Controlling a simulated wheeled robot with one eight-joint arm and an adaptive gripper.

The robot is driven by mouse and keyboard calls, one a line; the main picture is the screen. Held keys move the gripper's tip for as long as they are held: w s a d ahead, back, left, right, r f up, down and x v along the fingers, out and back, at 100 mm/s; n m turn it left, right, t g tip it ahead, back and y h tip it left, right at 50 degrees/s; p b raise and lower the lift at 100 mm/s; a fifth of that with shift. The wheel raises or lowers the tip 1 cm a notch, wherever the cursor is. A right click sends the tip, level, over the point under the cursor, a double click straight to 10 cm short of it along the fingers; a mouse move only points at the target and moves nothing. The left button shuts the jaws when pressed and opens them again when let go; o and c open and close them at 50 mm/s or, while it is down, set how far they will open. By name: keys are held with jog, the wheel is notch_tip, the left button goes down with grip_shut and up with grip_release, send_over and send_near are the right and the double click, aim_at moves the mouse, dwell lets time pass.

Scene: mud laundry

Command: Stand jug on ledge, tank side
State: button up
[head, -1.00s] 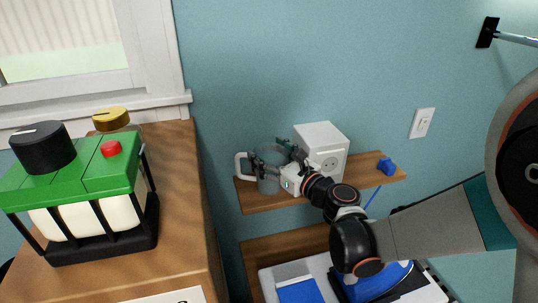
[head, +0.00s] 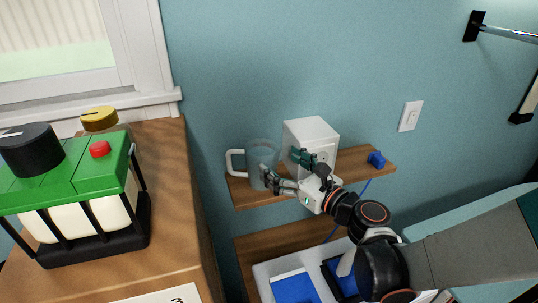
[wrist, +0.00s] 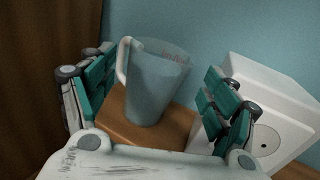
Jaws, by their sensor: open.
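The jug (head: 262,158), clear grey with a white handle, stands upright on the left end of the wooden ledge (head: 350,165), the end nearer the green-topped tank (head: 72,180). Its handle points left. My gripper (head: 286,167) is open and empty, just right of and in front of the jug. In the wrist view the jug (wrist: 157,88) shows between the spread fingers, farther off, with its base on the ledge (wrist: 170,130) and a visible gap to each finger.
A white box (head: 312,138) with a round socket stands on the ledge close to my right finger. A small blue object (head: 376,160) sits at the ledge's right end. A wooden cabinet (head: 175,210) carries the tank. Below the ledge is a white-and-blue item (head: 293,287).

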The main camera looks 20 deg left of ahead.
jog(key=shift+v, duration=1.6)
jog(key=shift+a, duration=0.1)
jog(key=shift+c, duration=0.5)
